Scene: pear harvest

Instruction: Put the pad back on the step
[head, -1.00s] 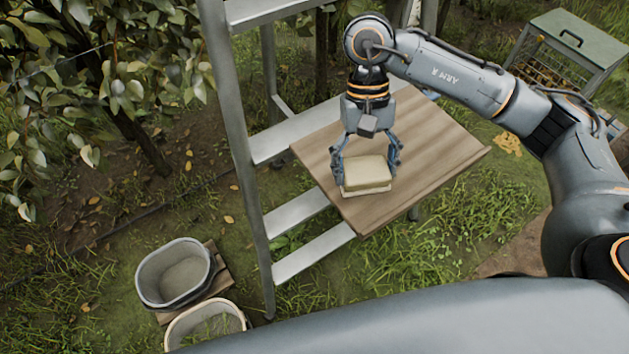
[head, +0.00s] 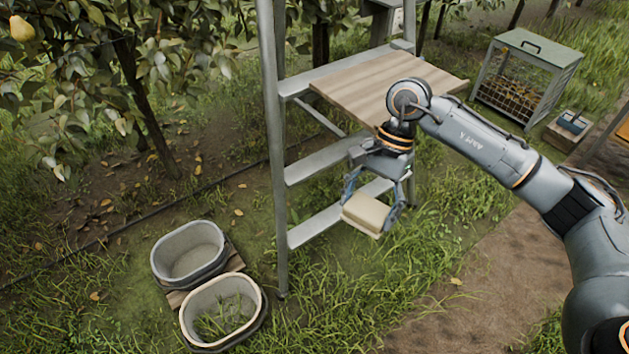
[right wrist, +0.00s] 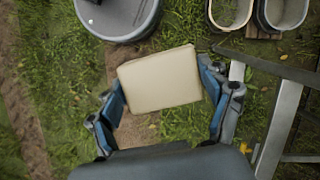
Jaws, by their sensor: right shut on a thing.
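The pad (head: 366,213) is a cream, thick rectangular block. My right gripper (head: 372,206) is shut on it by two opposite sides and holds it in the air, a little tilted, in front of the ladder's lower steps. The right wrist view shows the pad (right wrist: 160,78) between the two blue fingers, with grass below it. The ladder has grey metal steps: a middle step (head: 318,163) and a lowest step (head: 318,226). The right end of the lowest step is partly hidden behind my gripper and the pad. My left gripper is not in view.
A wooden board (head: 375,78) lies on the ladder above the gripper and looks bare. Two tubs, one grey (head: 188,252) and one cream-rimmed (head: 222,310), stand at the lower left. A slatted crate stand (head: 528,70) is at the back right. Grass lies right of the ladder.

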